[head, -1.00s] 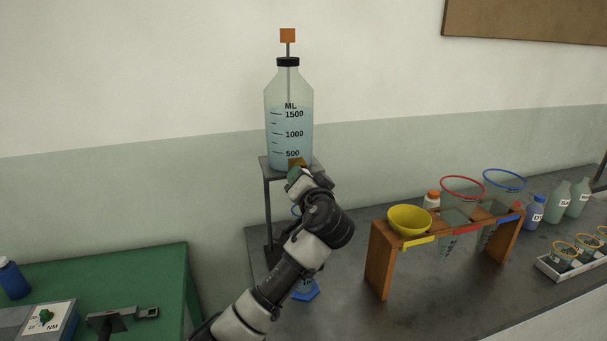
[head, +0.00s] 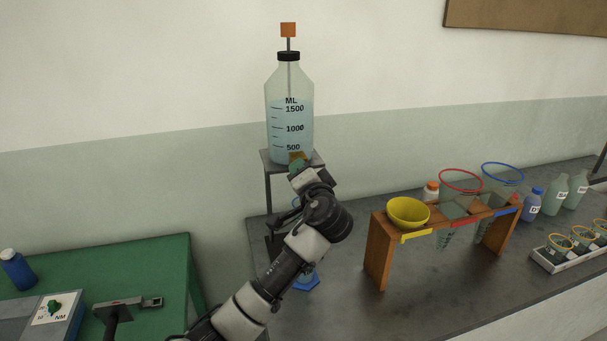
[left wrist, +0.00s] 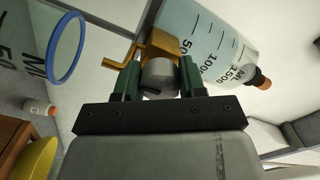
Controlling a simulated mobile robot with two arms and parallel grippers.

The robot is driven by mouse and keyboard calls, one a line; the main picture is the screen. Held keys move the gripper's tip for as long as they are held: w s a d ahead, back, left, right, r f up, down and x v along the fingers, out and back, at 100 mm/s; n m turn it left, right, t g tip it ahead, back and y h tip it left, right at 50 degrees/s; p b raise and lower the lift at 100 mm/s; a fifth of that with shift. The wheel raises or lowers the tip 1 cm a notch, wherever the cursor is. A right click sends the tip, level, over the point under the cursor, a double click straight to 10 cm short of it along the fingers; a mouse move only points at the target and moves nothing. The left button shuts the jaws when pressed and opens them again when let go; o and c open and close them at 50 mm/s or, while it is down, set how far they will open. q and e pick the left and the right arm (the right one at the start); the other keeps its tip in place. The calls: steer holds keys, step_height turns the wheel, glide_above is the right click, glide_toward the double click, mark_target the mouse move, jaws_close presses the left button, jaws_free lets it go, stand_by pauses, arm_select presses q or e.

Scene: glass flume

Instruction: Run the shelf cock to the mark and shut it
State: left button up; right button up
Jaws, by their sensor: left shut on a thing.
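The shelf bottle (head: 289,125) of pale blue liquid stands on a grey stand, with its liquid near the 1500 mark. Its brass cock (head: 297,157) is low on the front; it also shows in the left wrist view (left wrist: 166,42). My left gripper (head: 296,170) is at the cock. In the left wrist view its green fingertips are shut on the cock's grey round knob (left wrist: 158,74). Below is a measuring cylinder with a blue base (head: 307,285), mostly hidden by my arm; its blue rim (left wrist: 83,42) shows in the left wrist view. Its level cannot be read. My right gripper is not in view.
To the right, a wooden rack (head: 378,252) holds a yellow funnel (head: 408,213) and red- and blue-rimmed cones. Bottles and a white tray (head: 550,265) stand farther right. A green table (head: 145,262) with a dial box is at left.

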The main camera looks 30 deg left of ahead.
arm_select(q)
steer(key=o, duration=0.9)
steer(key=shift+s+d+f, duration=0.1)
steer(key=shift+s+d, duration=0.2)
steer(key=shift+d, duration=0.15)
steer(key=b+v, duration=0.3)
steer(key=v, duration=0.7)
steer(key=shift+a, duration=0.15)
